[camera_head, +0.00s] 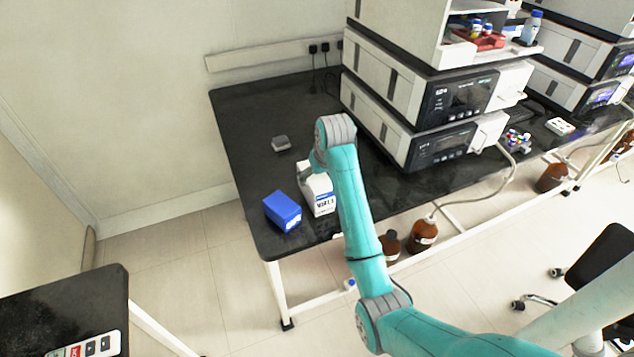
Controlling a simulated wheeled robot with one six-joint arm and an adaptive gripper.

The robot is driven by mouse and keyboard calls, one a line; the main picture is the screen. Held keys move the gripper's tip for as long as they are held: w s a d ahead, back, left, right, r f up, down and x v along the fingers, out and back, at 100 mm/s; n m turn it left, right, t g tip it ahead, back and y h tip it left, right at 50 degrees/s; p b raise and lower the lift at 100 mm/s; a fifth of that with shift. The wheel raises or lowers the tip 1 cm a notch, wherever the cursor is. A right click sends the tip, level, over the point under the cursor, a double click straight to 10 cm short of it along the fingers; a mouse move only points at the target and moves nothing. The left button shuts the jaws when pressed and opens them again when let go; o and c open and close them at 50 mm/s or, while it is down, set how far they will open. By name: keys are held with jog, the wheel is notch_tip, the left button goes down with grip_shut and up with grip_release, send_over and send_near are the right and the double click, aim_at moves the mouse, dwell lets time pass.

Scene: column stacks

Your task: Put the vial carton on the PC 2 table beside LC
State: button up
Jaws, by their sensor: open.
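A white carton (318,198) with a blue-and-white printed label stands upright near the front left corner of the black-topped table (240,120). It looks like the vial carton, but the label is too small to read surely. A blue box (283,212) stands just left of it. My gripper (306,173) is at the carton's upper back left, mostly hidden by my wrist and the carton. It is open. I cannot tell whether its fingers touch the carton. My forearm covers the carton's right side.
Stacked instruments (420,100) stand on the table to the right. A small grey device (281,143) lies behind the carton. Brown bottles (423,235) stand below the table. Another black table (65,305) is at lower left. The table's left back is clear.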

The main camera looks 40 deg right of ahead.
jog(key=v, duration=0.6)
jog(key=shift+s+r, duration=0.15)
jog(key=shift+r, duration=0.05)
